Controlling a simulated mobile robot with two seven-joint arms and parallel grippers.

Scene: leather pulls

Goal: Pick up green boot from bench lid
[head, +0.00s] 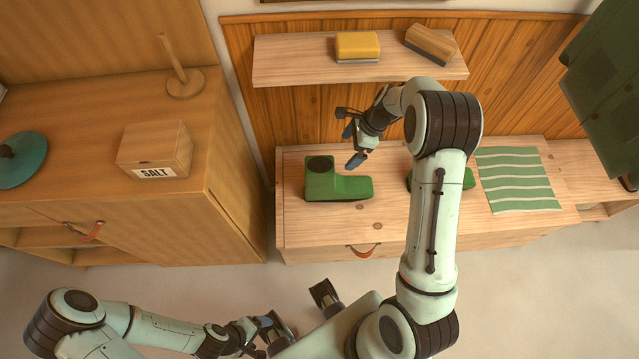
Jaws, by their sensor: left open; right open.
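A green boot (338,187) with a dark round opening lies on the light wooden bench lid (300,229), its toe to the right. A second green item (468,178), perhaps another boot, is on the lid farther right, mostly hidden behind my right arm. My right gripper (350,138) is open and empty above the back of the lid, just up and right of the first boot in the picture, apparently apart from it. My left gripper (272,335) is open low in the view, in front of the bench and away from the boots.
A striped green cloth (517,180) lies on the lid's right part. Above the bench, a shelf (290,62) holds a yellow block (357,45) and a brown brush-like block (430,43). A cabinet (225,215) with a salt box (155,148) stands left. A leather pull (362,251) hangs on the bench front.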

